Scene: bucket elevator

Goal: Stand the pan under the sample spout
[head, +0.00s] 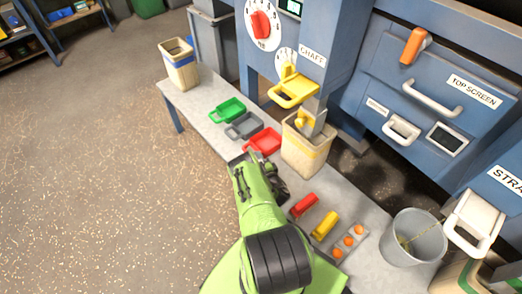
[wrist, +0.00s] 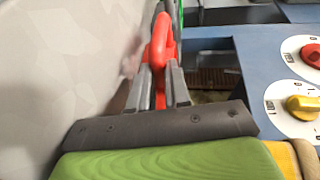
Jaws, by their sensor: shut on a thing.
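A red pan (head: 265,140) is on or just above the light grey bench, beside the tan bin under the chaff outlet. My gripper (head: 246,158) is at the pan's near side. In the wrist view, my gripper (wrist: 161,82) is shut on the red pan's looped handle (wrist: 160,40), which stands between the two grey fingers. The pan's body is mostly hidden there. A grey pan (head: 244,126) and a green pan (head: 228,110) sit farther along the bench. A grey spout (head: 313,117) with a yellow part hangs over the tan bin; I cannot tell if it is the sample spout.
The tan bin (head: 304,152) stands close to the red pan's right. A red block (head: 304,205), a yellow block (head: 325,225) and a tray of orange pieces (head: 349,241) lie nearer. A metal bucket (head: 414,238) stands at right. The floor at left is clear.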

